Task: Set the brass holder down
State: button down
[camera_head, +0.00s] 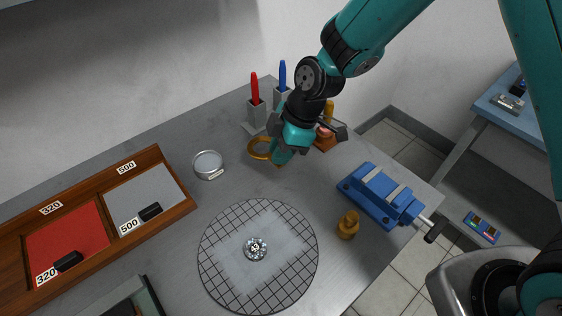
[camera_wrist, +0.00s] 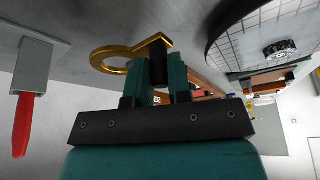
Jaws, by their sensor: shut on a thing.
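The brass holder is a gold-coloured ring (camera_head: 258,148) with a short stem, and it shows beside my gripper's fingertips in the head view. In the wrist view, the ring (camera_wrist: 107,58) lies to the left of the fingers, and its stem runs in between them. My gripper (camera_head: 280,160) is shut on the stem, low over the grey table. It also shows in the wrist view (camera_wrist: 160,76). The ring is close to the tabletop, but I cannot tell whether it touches. Part of the stem is hidden by my fingers.
Red (camera_head: 254,88) and blue (camera_head: 282,75) pens stand in grey holders behind. A glass dish (camera_head: 208,164) is to the left. A gridded disc (camera_head: 220,275), a brass knob (camera_head: 347,226) and a blue vise (camera_head: 380,195) are nearer. A wooden tray (camera_head: 178,213) is at left.

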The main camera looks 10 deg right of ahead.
aim_at(280, 166)
jog(key=shift+f+p, duration=0.3)
jog(key=shift+f, duration=2.3)
jog(key=shift+f, duration=0.1)
jog(key=c, duration=1.1)
grip_release()
jog(key=shift+o, duration=0.2)
